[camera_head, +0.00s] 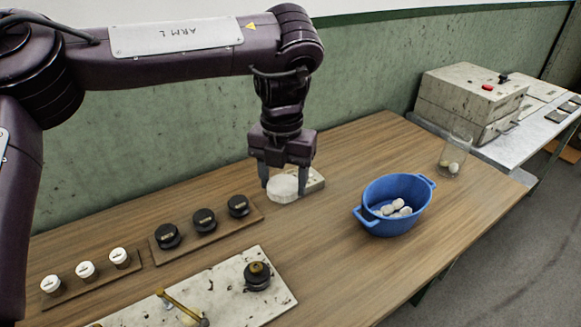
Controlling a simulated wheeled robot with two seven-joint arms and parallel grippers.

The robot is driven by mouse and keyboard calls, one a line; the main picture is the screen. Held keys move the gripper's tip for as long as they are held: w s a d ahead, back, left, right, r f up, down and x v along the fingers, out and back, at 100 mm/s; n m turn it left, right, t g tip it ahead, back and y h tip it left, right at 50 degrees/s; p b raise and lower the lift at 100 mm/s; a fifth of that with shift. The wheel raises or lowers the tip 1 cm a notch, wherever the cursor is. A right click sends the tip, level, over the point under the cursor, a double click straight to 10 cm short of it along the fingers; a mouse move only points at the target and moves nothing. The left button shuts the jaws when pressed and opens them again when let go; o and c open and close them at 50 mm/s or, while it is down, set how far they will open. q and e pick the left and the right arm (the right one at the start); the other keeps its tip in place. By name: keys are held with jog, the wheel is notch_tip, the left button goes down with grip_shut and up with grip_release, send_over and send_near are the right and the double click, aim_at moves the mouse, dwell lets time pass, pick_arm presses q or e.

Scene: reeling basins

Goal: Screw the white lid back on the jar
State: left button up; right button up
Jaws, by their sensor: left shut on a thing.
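The white lid (283,189), a pale round disc, is between the fingertips of my left gripper (284,184), near the back of the wooden table. The gripper points down and is shut on the lid's sides. The lid is at or just above the table top; I cannot tell if it touches. The jar (455,157) is clear glass, upright and open at the top, near the table's far right end, with a few white cocoons inside. It stands well to the right of the gripper. My right gripper is not in view.
A pale block (315,180) sits right beside the lid. A blue two-handled basin (381,221) with several cocoons stands between lid and jar. Black-capped pots (204,220), white-capped pots (86,270) and a stained board (225,290) occupy the left. A grey box (468,97) stands beyond the jar.

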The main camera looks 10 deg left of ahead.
pick_arm(q)
jog(key=s+a+f+n, duration=0.1)
jog(key=a+f+n, duration=0.1)
jog(key=n, duration=0.8)
jog(key=a+f+n, duration=0.2)
jog(key=f+n, duration=0.2)
jog(key=n, duration=0.6)
jog(key=s+a+f+n, duration=0.1)
jog(key=f+n, duration=0.3)
jog(key=n, duration=0.7)
jog(key=shift+s+a+f+p, duration=0.1)
jog(key=shift+s+a+p, duration=0.2)
jog(key=shift+a+p, duration=0.15)
jog(key=n, duration=0.2)
jog(key=f+n, duration=0.1)
jog(key=n, duration=0.1)
jog(key=a+n, duration=0.1)
jog(key=n, duration=0.1)
jog(key=shift+s+f, duration=0.25)
jog(key=shift+s, duration=0.05)
